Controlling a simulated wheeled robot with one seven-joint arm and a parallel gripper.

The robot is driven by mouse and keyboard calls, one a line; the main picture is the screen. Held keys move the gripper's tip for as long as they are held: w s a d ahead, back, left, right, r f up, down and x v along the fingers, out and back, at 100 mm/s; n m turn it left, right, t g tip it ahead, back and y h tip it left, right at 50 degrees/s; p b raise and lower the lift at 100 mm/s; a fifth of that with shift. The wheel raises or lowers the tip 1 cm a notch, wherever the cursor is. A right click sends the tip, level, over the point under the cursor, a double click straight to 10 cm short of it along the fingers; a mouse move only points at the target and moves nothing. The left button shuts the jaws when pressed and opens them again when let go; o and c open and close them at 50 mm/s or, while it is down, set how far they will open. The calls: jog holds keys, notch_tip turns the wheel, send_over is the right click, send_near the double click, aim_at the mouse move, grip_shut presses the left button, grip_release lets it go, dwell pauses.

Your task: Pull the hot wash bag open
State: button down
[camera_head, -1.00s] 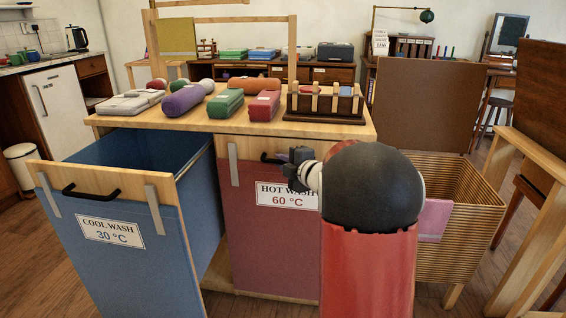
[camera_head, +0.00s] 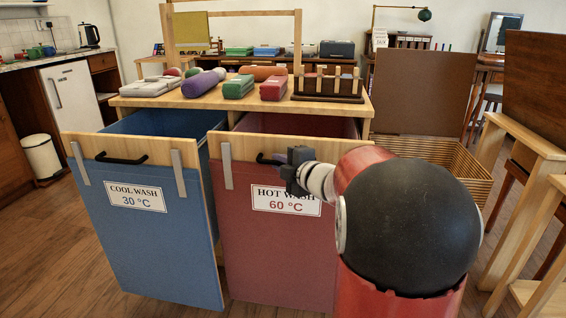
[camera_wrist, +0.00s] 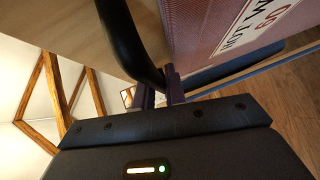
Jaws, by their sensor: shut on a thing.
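The hot wash bag (camera_head: 275,250) is a dark red hamper with a wooden front bar and a "HOT WASH 60 °C" label. It stands pulled out from under the wooden top, and its open inside shows behind the bar. My gripper (camera_head: 290,166) is at its black handle (camera_head: 262,158). In the wrist view the fingers (camera_wrist: 160,92) are shut on the handle (camera_wrist: 130,40), and the label shows beyond. My arm hides the right side of the bag and part of the handle.
The blue cool wash bag (camera_head: 150,240) stands pulled out at left. Folded and rolled cloths and a divided rack (camera_head: 328,88) lie on the wooden top (camera_head: 205,101). A striped basket (camera_head: 455,168) is at right. Wooden floor is open at the left front.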

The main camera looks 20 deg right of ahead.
jog(key=s+a+b, duration=0.1)
jog(key=s+a, duration=0.2)
jog(key=s, duration=0.2)
jog(key=shift+s+a, duration=0.25)
jog(key=shift+a, duration=0.1)
jog(key=c, duration=1.7)
grip_release()
jog(key=shift+p+v, duration=0.4)
jog(key=shift+v, duration=3.5)
